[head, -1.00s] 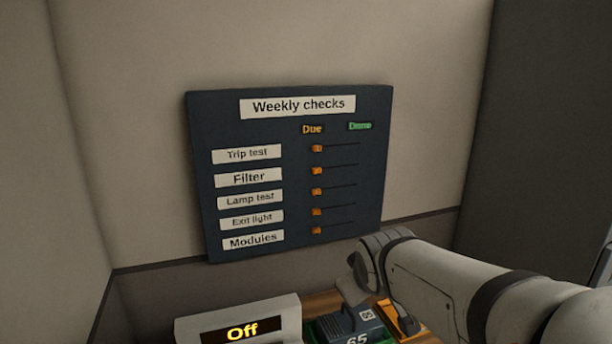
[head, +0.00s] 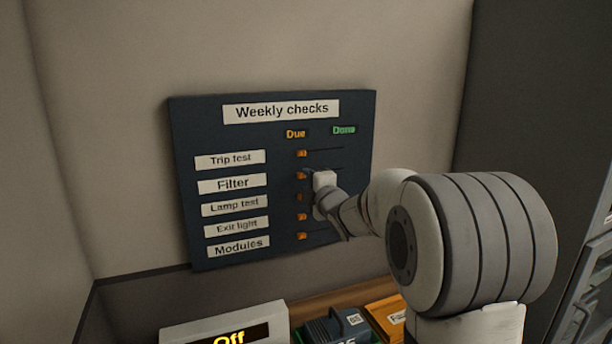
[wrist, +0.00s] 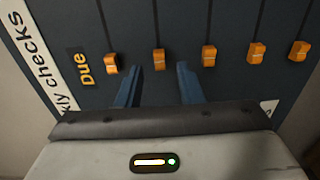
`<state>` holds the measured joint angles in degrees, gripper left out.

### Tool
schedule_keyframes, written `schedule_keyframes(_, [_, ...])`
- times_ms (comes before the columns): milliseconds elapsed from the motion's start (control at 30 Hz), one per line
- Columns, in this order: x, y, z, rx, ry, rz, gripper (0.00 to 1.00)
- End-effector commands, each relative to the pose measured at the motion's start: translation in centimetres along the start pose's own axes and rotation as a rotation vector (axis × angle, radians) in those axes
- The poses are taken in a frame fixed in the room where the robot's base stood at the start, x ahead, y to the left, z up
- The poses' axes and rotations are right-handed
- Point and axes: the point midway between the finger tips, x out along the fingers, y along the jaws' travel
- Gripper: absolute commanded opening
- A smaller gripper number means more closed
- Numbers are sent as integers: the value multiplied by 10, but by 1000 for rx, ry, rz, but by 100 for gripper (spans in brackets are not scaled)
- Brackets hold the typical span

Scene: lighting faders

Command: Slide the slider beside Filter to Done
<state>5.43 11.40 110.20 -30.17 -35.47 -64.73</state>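The dark Weekly checks board (head: 270,135) hangs on the wall, with Due at the left and Done at the right. The orange Filter slider (head: 300,175) sits at the Due end of its track, beside the Filter label (head: 240,183). In the wrist view the Filter slider (wrist: 159,59) is the second from the left, just past my fingertips and lined up with the gap between them. My gripper (wrist: 159,76) is open and empty, its two blue fingers apart. In the head view my gripper (head: 309,175) is at the board and hides part of the Filter track.
The Trip test slider (wrist: 111,63) and the Lamp test slider (wrist: 209,55) lie close on either side of my fingers. All visible sliders stand at Due. Below the board are an Off display box (head: 225,325) and an orange case (head: 385,312).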

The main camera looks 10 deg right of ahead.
Motion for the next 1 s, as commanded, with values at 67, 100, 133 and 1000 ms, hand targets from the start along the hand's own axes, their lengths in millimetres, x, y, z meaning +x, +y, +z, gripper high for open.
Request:
schedule_keyframes(67, [12,2,0,1,1,-2,34])
schedule_keyframes(100, [17,2,0,0,1,-1,34])
schedule_keyframes(133, [20,2,0,0,1,-1,34])
schedule_keyframes(1000, [31,0,1,1,-3,-1,0])
